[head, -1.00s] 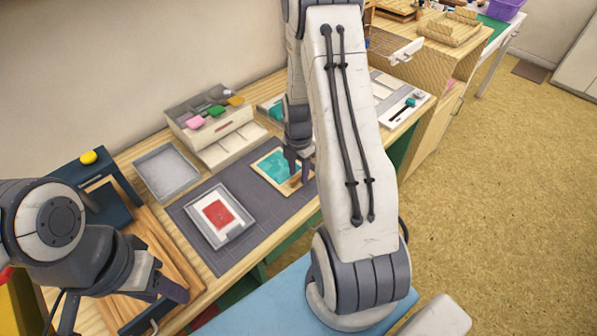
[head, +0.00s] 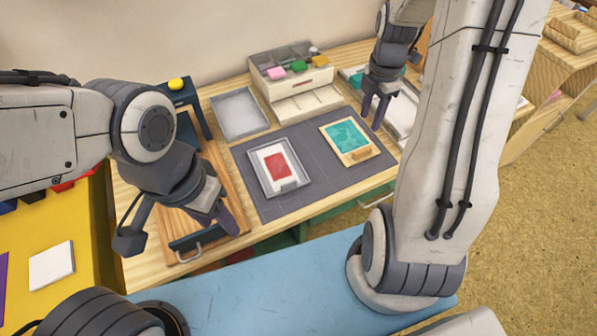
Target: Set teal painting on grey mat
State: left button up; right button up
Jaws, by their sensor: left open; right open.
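The teal painting (head: 345,137), a teal panel in a light wooden frame with a small wooden block at its near edge, lies flat on the right part of the grey mat (head: 317,170). My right gripper (head: 374,115) is open and empty, just beyond the painting's upper right side and apart from it. A grey tray (head: 258,184) with a red picture on a white card (head: 268,156) sits on the left part of the mat. My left gripper (head: 222,217) is open and empty over the wooden board at left.
An empty grey tray (head: 239,113) and a pale organizer (head: 302,84) holding coloured pads stand behind the mat. A dark blue press-like stand with a yellow knob (head: 176,83) is at the left. A white tray (head: 400,113) lies right of the mat, partly behind my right arm.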

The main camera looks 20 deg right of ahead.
jog(key=s+a+r+m, duration=0.2)
jog(key=a+r, duration=0.1)
jog(key=a, duration=0.6)
jog(key=s+a+r+m, duration=0.2)
jog(key=a+m, duration=0.1)
jog(key=a, duration=0.6)
jog(key=s+a+r+m, duration=0.1)
jog(key=s+a+m, duration=0.2)
jog(key=s+a, duration=0.2)
jog(key=s+a+r+m+y, duration=0.1)
jog(key=s+a+m, duration=0.3)
jog(key=s, duration=0.6)
jog(key=shift+s+a+r, duration=0.35)
jog(key=shift+a+r, duration=0.1)
jog(key=shift+a, duration=0.25)
